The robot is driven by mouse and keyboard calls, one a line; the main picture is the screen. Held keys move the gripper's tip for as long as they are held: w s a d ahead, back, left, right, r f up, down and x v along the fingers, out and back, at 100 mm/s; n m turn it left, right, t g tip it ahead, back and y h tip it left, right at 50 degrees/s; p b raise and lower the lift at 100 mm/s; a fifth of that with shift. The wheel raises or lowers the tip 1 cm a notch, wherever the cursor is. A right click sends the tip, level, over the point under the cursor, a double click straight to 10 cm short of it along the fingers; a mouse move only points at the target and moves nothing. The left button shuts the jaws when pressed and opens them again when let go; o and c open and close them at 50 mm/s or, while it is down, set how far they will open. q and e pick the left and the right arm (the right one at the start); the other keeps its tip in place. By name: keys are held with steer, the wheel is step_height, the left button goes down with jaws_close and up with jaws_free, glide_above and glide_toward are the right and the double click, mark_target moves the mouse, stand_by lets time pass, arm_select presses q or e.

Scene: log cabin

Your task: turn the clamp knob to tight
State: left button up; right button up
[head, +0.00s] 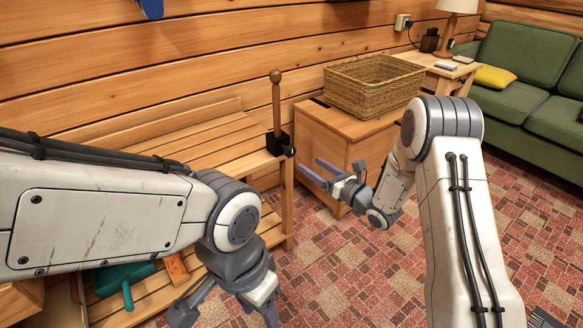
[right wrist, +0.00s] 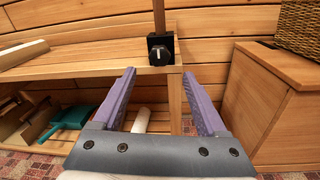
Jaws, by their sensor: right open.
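The clamp (head: 275,144) is a black block at the right end of the wooden bench, with a wooden post (head: 276,100) rising from it. Its round dark knob (head: 290,151) faces out; in the right wrist view the knob (right wrist: 159,54) shows a small pale mark, too small to read. My right gripper (head: 309,165) is open and empty, with its purple fingers pointing at the clamp, short of the knob. In the right wrist view the knob lies beyond and between the fingertips (right wrist: 158,73). My left gripper (head: 262,302) hangs low at the bottom, partly hidden and cut off.
The slatted bench (head: 205,140) runs along the log wall, with a teal dustpan (head: 123,285) on its lower shelf. A wooden cabinet (head: 325,140) with a wicker basket (head: 372,88) stands just right of the clamp. Patterned floor is clear in front.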

mark_target(293, 153)
steer(key=b+x, duration=0.2)
steer(key=x, duration=0.8)
steer(key=shift+w+a, duration=0.15)
jaws_close()
